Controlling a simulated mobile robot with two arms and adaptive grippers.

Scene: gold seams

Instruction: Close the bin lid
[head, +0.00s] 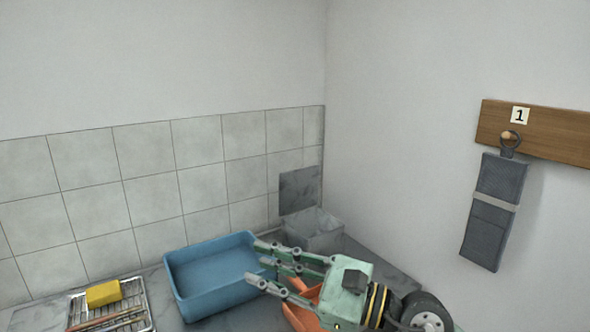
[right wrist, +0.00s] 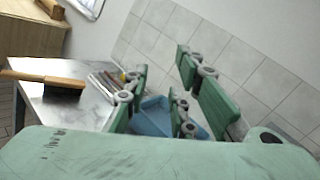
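The bin (head: 318,236) is a small grey box in the back corner of the counter, behind my right gripper. Its lid (head: 300,190), a dark grey marbled panel, stands upright at the back left of the bin, so the bin is open. A pale liner seems to show at its rim. My right gripper (head: 266,266) is in front of the bin, pointing left over the right edge of the blue tub. Its fingers are spread and nothing shows between them; they also show apart in the right wrist view (right wrist: 180,95). My left gripper is not in view.
The blue tub (head: 190,304) stands left of the bin. A wire rack (head: 143,318) with a yellow sponge (head: 103,294) is further left. An orange object (head: 302,314) is partly hidden under my right gripper. A brush (right wrist: 62,84) lies on the counter. A dark pouch (head: 483,240) hangs on the right wall.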

